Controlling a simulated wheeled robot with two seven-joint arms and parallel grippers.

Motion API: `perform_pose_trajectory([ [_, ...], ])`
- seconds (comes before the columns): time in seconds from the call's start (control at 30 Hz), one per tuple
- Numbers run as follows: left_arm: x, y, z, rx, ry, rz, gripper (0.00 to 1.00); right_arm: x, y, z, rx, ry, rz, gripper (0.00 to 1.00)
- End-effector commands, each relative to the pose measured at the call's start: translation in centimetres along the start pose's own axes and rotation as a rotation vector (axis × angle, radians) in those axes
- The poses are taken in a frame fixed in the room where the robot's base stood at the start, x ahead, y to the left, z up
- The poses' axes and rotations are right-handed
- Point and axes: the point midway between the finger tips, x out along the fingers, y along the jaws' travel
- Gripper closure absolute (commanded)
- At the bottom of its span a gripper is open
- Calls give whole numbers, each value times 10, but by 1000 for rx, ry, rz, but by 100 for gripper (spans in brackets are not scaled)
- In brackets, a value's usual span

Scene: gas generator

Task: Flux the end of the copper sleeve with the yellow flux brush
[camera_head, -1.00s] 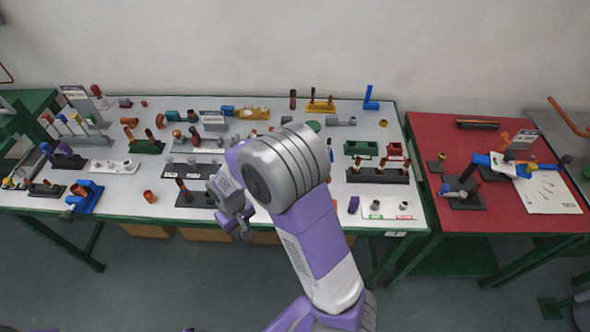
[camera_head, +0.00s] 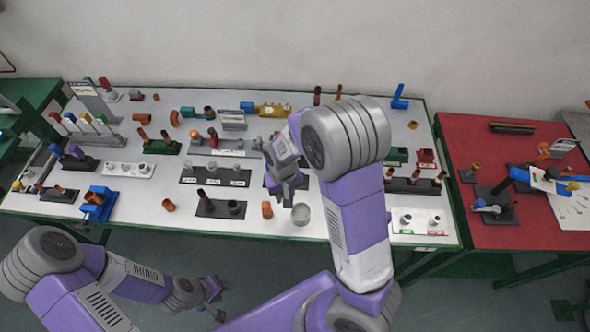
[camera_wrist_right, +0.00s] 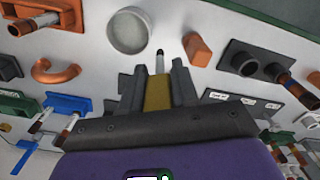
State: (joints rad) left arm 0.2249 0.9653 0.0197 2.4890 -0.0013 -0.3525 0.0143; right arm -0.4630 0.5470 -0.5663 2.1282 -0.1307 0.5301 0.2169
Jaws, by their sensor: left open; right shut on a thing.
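My right gripper (camera_head: 287,197) is over the front of the white table. In the right wrist view the right gripper (camera_wrist_right: 158,80) is shut on the yellow flux brush (camera_wrist_right: 157,93), whose dark tip points away between the fingers. A short copper piece (camera_wrist_right: 198,48) lies close by on one side of the tip; the head view also shows this copper piece (camera_head: 267,210). Another short copper sleeve (camera_head: 168,205) lies farther left; I cannot tell which is the task's sleeve. My left gripper (camera_head: 216,300) is open and empty, low in front of the table.
A round pale pot (camera_head: 301,215) stands beside the right gripper, also in the right wrist view (camera_wrist_right: 130,32). A dark stand (camera_head: 219,210) with a copper tube is left of the copper piece. Several stands crowd the table behind. A red table (camera_head: 465,130) adjoins at right.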

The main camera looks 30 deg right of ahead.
Motion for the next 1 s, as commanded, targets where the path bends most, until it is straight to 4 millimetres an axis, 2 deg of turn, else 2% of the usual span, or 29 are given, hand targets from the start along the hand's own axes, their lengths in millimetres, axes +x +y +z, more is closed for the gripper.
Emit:
perform_pose_trajectory([
  [0.03,-22,8,1,0,-1,0,57,-18,7,3,54,-3,0,92],
  [0.1,-38,14,2,0,-2,0,57,-29,15,6,132,-3,0,92],
  [0.33,-74,28,4,0,-2,0,57,-52,35,15,339,-3,2,92],
  [0.5,-82,31,4,0,-1,0,57,-56,42,17,406,0,2,92],
  [1.0,-81,30,4,0,-1,0,57,-53,42,18,414,-1,1,92],
])
